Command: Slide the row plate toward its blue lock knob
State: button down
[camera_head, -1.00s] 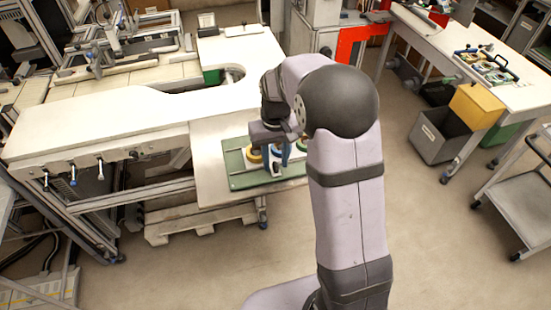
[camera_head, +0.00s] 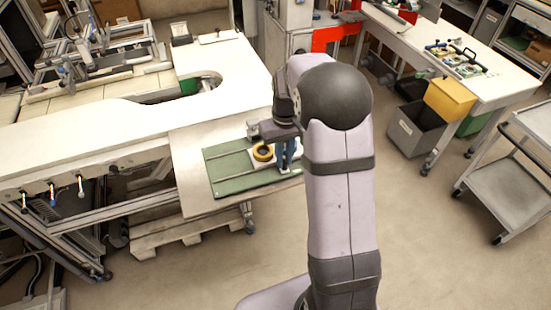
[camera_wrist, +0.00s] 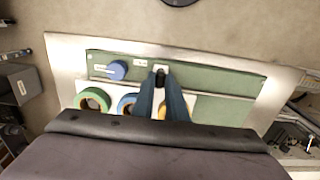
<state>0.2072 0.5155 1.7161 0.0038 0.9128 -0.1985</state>
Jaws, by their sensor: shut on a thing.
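The white row plate (camera_wrist: 111,92) lies on a green base board (camera_head: 233,178). It carries a green reel (camera_wrist: 92,100), a blue reel (camera_wrist: 127,103) and a yellow reel (camera_head: 262,152), which is partly behind my fingers in the wrist view. The blue lock knob (camera_wrist: 117,69) stands on the board's far strip in the wrist view, left of my fingertips. My gripper (camera_wrist: 161,78) is shut on a small dark grip (camera_wrist: 160,73) at the row plate's far edge. In the head view my gripper (camera_head: 285,160) and arm hide the board's right end and the knob.
The board lies on a light table (camera_head: 186,165) with its front edge close by. Bare green board shows to the right of the plate in the wrist view (camera_wrist: 222,112). A white bench (camera_head: 90,125) stands at the left, and a cart (camera_head: 515,160) at the far right.

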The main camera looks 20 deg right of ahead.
jog(key=shift+d+r, duration=0.1)
jog(key=shift+d, duration=0.15)
jog(key=c, duration=1.8)
grip_release()
jog(key=shift+d, duration=0.1)
jog(key=shift+o, duration=0.2)
jog(key=shift+r+b, duration=1.1)
jog(key=shift+r, duration=2.55)
jog(key=s+a+f, duration=0.3)
jog(key=s, duration=0.4)
jog(key=s+a+f, duration=0.2)
jog(key=s+a, duration=0.1)
jog(key=s, duration=0.4)
jog(key=s+a+f, duration=0.3)
jog(key=s, duration=0.4)
jog(key=shift+a+f, duration=0.15)
jog(key=shift+f, duration=0.15)
